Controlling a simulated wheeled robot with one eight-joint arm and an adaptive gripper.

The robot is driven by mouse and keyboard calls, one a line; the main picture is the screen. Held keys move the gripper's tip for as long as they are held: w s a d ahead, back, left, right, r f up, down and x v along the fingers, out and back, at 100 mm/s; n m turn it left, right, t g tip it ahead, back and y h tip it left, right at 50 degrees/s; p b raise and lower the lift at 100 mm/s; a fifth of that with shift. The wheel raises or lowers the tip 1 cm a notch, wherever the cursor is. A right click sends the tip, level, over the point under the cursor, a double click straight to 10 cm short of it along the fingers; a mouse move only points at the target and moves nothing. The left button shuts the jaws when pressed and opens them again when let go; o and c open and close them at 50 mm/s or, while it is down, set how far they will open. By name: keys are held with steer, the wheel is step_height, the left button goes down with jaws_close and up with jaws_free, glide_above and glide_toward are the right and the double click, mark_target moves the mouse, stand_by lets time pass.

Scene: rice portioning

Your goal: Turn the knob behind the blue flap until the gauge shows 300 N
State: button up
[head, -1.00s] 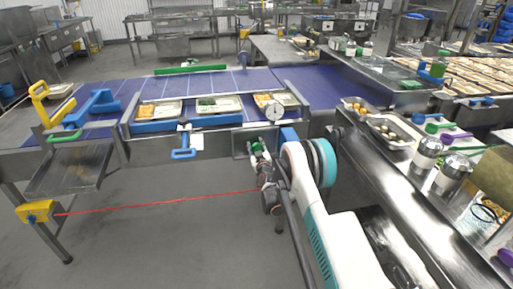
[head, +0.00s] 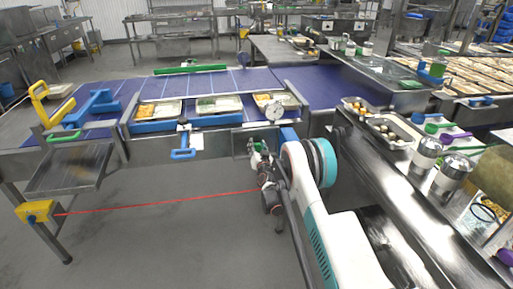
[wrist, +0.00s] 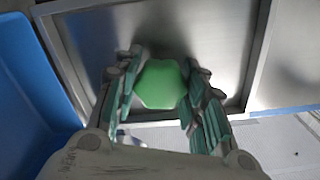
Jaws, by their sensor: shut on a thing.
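The green knob (wrist: 160,84) sits in front of a grey metal recess in the wrist view. My gripper (wrist: 161,75) has its fingers on both sides of the knob and is shut on it. In the head view my gripper (head: 258,150) is at the front panel of the line, and its fingers mostly hide the knob. The blue flap (head: 289,134) shows beside the recess, partly behind my arm; it fills the left of the wrist view (wrist: 32,85). The round white gauge (head: 273,111) stands above the recess. Its reading is too small to tell.
A blue handle (head: 183,154) hangs from the front panel left of my gripper. Food trays (head: 215,104) lie on the line above. A metal counter (head: 385,180) with shakers and trays is on the right. A red line runs from a yellow box (head: 37,212) toward my arm.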

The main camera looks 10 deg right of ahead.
steer(key=m, duration=0.5)
steer(key=shift+m, duration=0.4)
stand_by(0.4)
steer(key=o, duration=1.1)
steer(key=s, duration=1.2)
